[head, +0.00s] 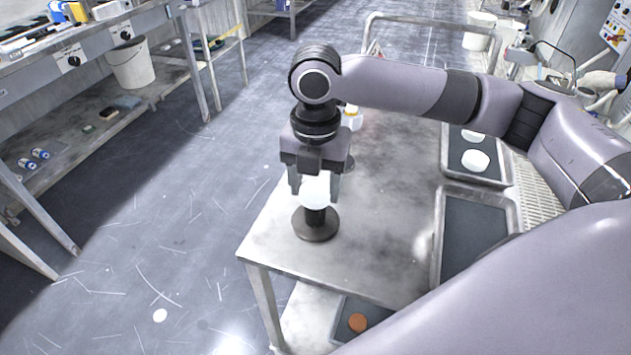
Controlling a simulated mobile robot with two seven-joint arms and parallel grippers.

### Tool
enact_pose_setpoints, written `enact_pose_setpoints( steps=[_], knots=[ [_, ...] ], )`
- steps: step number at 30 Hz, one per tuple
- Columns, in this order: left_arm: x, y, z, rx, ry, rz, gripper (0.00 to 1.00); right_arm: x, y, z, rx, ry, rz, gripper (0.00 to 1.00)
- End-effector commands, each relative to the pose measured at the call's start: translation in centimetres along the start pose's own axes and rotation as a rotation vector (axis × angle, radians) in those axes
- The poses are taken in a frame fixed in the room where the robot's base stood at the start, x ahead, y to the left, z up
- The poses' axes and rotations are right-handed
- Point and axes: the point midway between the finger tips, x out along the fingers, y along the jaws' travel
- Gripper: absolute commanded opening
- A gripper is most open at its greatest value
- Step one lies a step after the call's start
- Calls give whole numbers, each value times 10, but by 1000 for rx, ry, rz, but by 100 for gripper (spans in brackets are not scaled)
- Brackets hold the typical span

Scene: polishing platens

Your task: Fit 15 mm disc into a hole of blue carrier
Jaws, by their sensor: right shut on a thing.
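My right gripper (319,192) points down over the near-left corner of the metal table and is shut on a white round piece (316,194). The white piece is right above a black stand (316,232) with a wide round foot; I cannot tell whether they touch. I cannot tell whether this piece is the 15 mm disc. I see no blue carrier. My left gripper is not in view.
The metal table (385,235) has free room right of the stand. A tray with white discs (475,161) and a dark-lined tray (440,235) lie at its right. A white-and-yellow container (352,121) stands behind the gripper. An orange-brown disc (357,322) lies below.

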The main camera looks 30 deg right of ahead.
Motion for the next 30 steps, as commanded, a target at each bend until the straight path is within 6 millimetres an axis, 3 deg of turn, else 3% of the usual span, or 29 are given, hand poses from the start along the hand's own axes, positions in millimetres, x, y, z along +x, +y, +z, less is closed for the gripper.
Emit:
enact_pose_setpoints(
  steps=[4,5,6,7,18,23,30],
  knots=[
    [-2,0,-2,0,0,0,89,2,0,0,1,1,-1,26],
    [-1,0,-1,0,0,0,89,2,0,0,1,0,-1,65],
    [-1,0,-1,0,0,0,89,2,0,0,1,0,-1,78],
    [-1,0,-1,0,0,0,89,2,0,0,1,0,-1,84],
    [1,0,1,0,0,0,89,0,0,0,0,-1,2,84],
    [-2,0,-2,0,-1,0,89,-27,1,0,0,-2,4,84],
    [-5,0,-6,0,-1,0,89,-80,1,0,0,-1,4,84]
  ],
)
